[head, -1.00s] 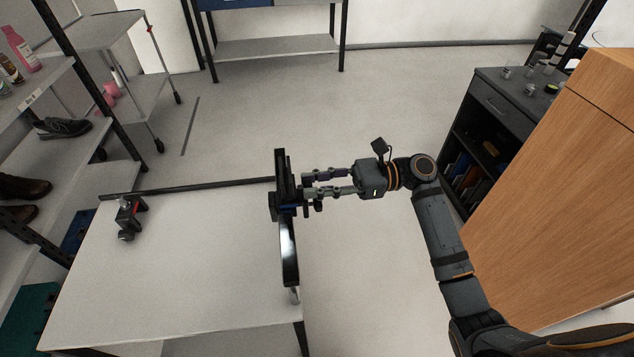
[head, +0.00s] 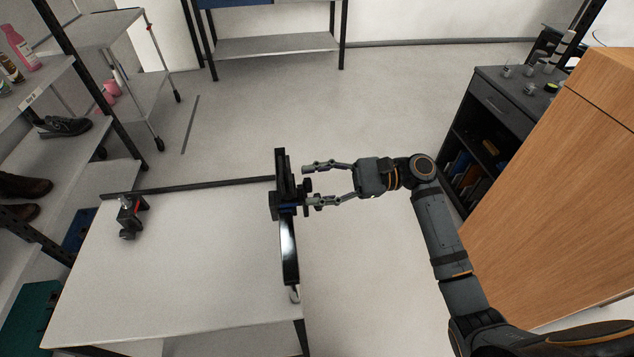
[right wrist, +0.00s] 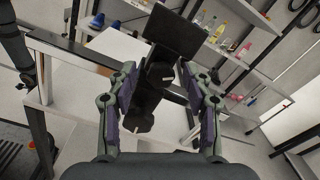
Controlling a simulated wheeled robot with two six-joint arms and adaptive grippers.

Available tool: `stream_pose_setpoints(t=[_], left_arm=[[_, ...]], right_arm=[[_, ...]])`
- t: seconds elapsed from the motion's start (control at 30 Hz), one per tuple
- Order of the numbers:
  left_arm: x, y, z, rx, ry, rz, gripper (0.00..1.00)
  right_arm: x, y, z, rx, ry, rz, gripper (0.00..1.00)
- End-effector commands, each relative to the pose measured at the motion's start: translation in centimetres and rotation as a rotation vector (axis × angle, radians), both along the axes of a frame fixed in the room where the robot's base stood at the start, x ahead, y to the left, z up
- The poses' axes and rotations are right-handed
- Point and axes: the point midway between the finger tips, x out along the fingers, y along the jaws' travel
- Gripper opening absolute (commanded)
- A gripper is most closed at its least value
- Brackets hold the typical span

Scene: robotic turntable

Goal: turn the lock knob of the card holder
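The black card holder (head: 284,180) stands on a long black curved arm at the right edge of the white table. The right wrist view shows its flat black plate (right wrist: 174,33) with two dark round knobs below, an upper knob (right wrist: 160,73) and a lower knob (right wrist: 140,120). Which one is the lock knob I cannot tell for sure. My right gripper (head: 309,186) is open just right of the card holder. Its fingers are spread on both sides of the knobs in the wrist view (right wrist: 158,110), with gaps visible to the upper knob. My left gripper is not in view.
A small black and red clamp-like device (head: 130,215) sits at the table's left. Most of the white table (head: 200,270) is bare. A shelf with shoes and bottles stands at the left. A wooden cabinet (head: 560,200) stands to the right of my right arm.

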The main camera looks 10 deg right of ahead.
Motion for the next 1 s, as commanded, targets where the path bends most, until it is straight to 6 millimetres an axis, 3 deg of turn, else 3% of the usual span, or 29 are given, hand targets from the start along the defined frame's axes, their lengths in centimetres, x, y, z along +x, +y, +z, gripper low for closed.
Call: stream_pose_setpoints(t=[0.27, 0.7, 1.0], left_arm=[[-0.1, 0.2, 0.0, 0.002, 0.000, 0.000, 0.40], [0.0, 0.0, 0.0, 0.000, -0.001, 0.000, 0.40], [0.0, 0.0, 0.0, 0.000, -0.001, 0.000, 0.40]], right_arm=[[0.0, -0.7, -0.1, -0.003, 0.001, 0.000, 0.50], [-0.2, -10.2, -0.1, -0.005, 0.002, -0.001, 0.50], [-0.3, -12.1, 0.0, 0.000, 0.000, 0.000, 0.50]])
